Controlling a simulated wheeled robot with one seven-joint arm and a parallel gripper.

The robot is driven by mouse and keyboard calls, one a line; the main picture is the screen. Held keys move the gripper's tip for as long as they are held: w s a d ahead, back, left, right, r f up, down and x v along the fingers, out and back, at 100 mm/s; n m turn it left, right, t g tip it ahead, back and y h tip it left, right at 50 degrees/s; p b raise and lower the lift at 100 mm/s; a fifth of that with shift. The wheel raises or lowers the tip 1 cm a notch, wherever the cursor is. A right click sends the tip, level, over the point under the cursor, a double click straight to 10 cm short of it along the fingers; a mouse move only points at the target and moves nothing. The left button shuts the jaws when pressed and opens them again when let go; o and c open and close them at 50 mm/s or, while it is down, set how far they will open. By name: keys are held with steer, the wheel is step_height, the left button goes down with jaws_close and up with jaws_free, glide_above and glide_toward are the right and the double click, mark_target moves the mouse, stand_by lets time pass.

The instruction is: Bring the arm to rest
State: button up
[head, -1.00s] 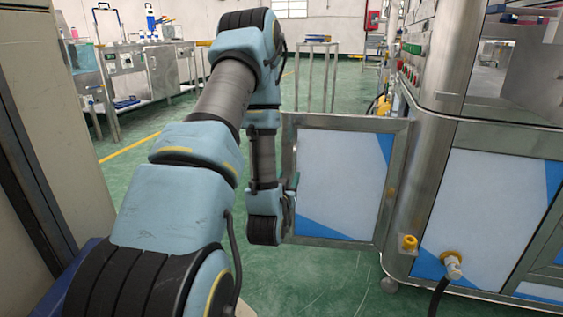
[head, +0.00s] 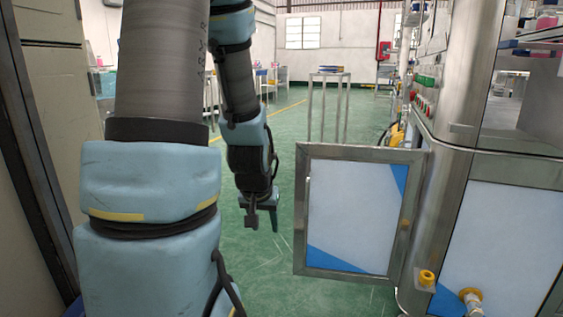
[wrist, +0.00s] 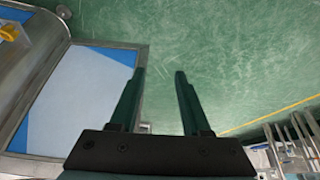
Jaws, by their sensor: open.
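My gripper (head: 263,215) hangs pointing down at the end of my arm, left of an open cabinet door (head: 352,210) and clear of it in the head view. In the wrist view my gripper (wrist: 160,75) shows two dark green fingers standing apart with nothing between them. Green floor lies beyond the fingertips. The door also shows at the left of the wrist view (wrist: 75,98). My arm covers much of the left side of the head view.
The door belongs to a steel machine (head: 450,110) on the right. A yellow fitting (head: 427,278) sticks out low beside it. A beige cabinet (head: 52,75) stands at the far left. A small metal stand (head: 328,75) is further back. Green floor between is clear.

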steer(key=s+a+r+g+p, duration=0.1)
steer(key=s+a+r+g, duration=0.25)
steer(key=s, duration=0.45)
step_height(320, 180, up, 35)
steer(key=p, duration=3.4)
steer(key=shift+d+n+y, duration=0.3)
steer(key=shift+d, duration=0.15)
steer(key=shift+o, duration=0.2)
steer(key=shift+w+f, duration=0.15)
steer(key=shift+w, duration=0.05)
